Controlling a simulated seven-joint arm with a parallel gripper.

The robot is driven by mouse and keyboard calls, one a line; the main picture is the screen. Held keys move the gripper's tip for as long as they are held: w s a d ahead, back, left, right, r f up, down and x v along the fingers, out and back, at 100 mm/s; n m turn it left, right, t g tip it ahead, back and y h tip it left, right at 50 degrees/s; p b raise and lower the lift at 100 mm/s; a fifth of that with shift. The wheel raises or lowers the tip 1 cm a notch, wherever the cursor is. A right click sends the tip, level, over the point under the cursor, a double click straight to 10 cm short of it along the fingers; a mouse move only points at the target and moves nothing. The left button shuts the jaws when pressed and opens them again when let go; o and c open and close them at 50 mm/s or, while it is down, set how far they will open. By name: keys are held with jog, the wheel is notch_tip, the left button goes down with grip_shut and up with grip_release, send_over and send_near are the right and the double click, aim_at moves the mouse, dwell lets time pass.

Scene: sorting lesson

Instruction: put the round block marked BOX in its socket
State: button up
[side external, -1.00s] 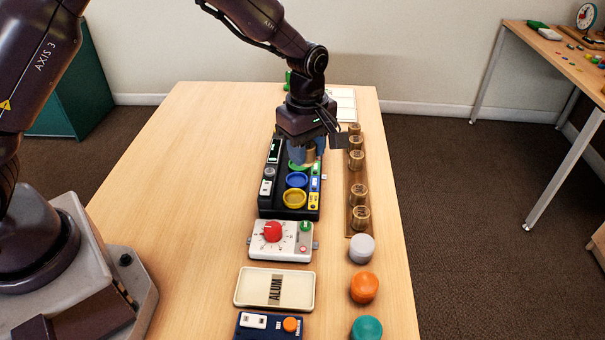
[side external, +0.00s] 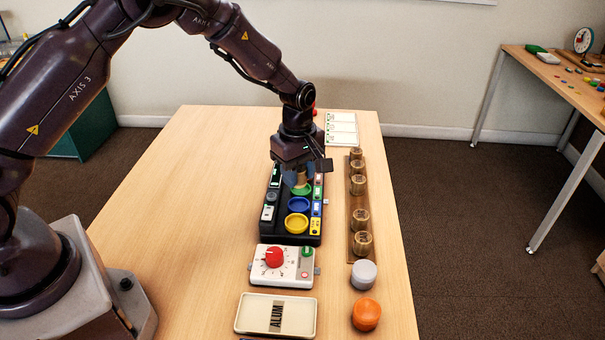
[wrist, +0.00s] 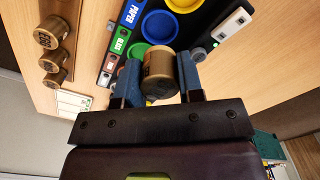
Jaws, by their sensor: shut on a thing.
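My gripper (wrist: 158,80) is shut on a round wooden block (wrist: 158,66), which also shows between the fingers in the side view (side external: 300,178). The mark on the block is too small to read. The black sorting tray (side external: 270,232) has a green socket (side external: 303,188), a blue socket (side external: 298,204) and a yellow socket (side external: 296,223) in a row. The block is over the far part of the tray, at or just beyond the green socket. I cannot tell whether it touches the tray. Any socket beyond the green one is hidden by my gripper.
A wooden strip (side external: 352,225) with several similar round blocks stands right of the tray. A dial box (side external: 291,275), a label dish (side external: 250,313), a grey knob (side external: 363,274) and an orange knob (side external: 366,315) lie nearer. The table's left side is clear.

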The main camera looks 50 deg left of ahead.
jog(key=shift+f, duration=2.55)
jog(key=shift+f, duration=0.6)
jog(key=o, duration=0.6)
jog(key=shift+r, duration=5.5)
jog(key=shift+r, duration=0.1)
notch_tip(320, 180, up, 6)
send_over(298, 206)
jog(key=shift+d, duration=0.1)
